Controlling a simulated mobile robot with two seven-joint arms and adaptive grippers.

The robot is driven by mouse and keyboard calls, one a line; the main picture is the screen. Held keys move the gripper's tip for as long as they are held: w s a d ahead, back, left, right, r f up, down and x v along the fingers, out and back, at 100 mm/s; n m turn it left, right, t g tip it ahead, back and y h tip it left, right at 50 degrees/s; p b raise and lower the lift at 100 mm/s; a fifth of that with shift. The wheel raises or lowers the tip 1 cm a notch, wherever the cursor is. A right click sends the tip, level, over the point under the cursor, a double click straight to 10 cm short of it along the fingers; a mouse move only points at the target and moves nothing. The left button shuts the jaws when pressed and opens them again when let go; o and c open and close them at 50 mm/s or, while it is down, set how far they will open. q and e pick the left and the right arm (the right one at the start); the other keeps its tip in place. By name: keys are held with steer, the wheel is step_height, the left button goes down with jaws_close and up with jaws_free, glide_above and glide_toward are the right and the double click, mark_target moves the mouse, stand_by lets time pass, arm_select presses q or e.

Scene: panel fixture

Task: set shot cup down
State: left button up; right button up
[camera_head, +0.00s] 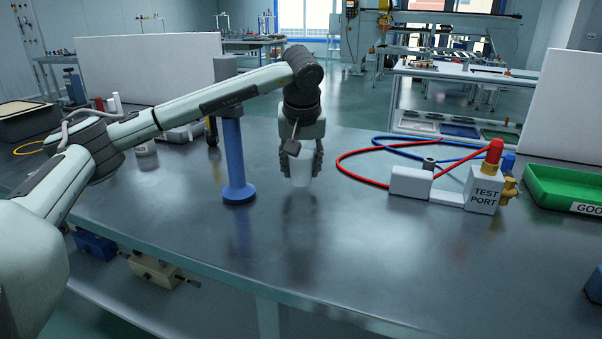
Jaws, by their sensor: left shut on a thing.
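A small white, slightly see-through shot cup (300,171) is in the middle of the head view. My left gripper (301,165) points straight down with one finger on each side of the cup and is shut on it. The cup is upright. Its base is at or just above the dark grey table (350,250); I cannot tell whether it touches. My right gripper is not in view.
A blue post (236,160) on a round foot stands just left of the cup. On the right are red and blue hoses (345,170), a white block (410,182), the test port box (483,190) and a green bin (565,188). The table front is clear.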

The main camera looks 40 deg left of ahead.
arm_select(q)
step_height(320, 180, up, 8)
steer(key=s+d+f+m+h, duration=0.1)
steer(key=s+d+m, duration=0.1)
steer(key=d, duration=0.7)
steer(key=s+d+f+m+h, duration=0.1)
steer(key=d+m, duration=0.4)
steer(key=d, duration=0.5)
steer(key=shift+s+f+t+h, duration=0.3)
steer(key=shift+s+f+h, duration=0.15)
steer(key=shift+s, duration=0.5)
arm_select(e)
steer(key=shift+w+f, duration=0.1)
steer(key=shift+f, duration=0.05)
